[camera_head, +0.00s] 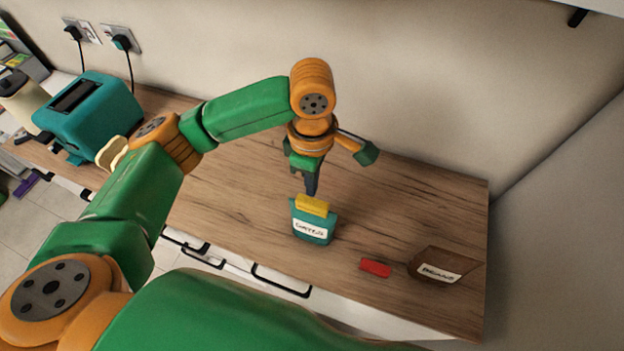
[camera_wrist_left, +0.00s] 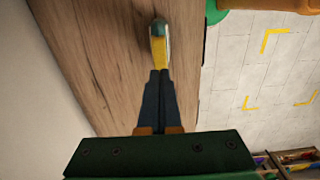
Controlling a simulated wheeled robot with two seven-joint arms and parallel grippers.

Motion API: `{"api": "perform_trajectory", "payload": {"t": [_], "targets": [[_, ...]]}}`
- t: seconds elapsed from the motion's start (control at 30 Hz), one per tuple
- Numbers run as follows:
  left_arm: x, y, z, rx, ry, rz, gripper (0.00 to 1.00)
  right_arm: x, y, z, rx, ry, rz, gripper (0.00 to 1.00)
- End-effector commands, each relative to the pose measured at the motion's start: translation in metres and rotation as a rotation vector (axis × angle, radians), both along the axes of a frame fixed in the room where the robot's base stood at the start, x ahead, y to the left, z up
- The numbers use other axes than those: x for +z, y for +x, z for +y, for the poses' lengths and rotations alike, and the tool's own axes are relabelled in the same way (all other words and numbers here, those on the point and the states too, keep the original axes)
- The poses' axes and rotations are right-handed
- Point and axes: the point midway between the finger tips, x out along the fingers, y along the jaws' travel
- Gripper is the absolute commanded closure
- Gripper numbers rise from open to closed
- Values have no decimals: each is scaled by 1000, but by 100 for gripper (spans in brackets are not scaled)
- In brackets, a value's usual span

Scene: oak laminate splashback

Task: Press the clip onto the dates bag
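The dates bag (camera_head: 312,233) is a teal pouch with a white label, standing upright on the wooden worktop. A yellow clip (camera_head: 312,205) sits along its top edge; how deep it is seated I cannot tell. In the left wrist view the clip (camera_wrist_left: 158,50) is seen end-on, with a bit of the teal bag (camera_wrist_left: 160,26) beyond it. My left gripper (camera_head: 311,190) points down from above. Its dark fingers (camera_wrist_left: 160,72) are together, with their tips at the clip, touching or very close. The clip does not appear to lie between them. My right gripper is out of view.
A red clip-like piece (camera_head: 375,268) and a brown beans bag (camera_head: 443,266) lie to the right on the worktop (camera_head: 400,205). A teal toaster (camera_head: 90,115) stands far left. The wall runs behind. The worktop's front edge, with black drawer handles, is close to the dates bag.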

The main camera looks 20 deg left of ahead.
Motion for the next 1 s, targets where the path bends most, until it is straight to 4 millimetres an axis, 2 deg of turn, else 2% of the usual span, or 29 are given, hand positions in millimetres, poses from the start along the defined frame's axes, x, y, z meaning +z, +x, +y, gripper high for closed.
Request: {"api": "perform_trajectory", "payload": {"t": [0.4,1.0], "targets": [[-1,0,0,0,0,0,100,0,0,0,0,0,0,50],[-19,0,0,0,0,0,100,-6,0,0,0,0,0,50]]}}
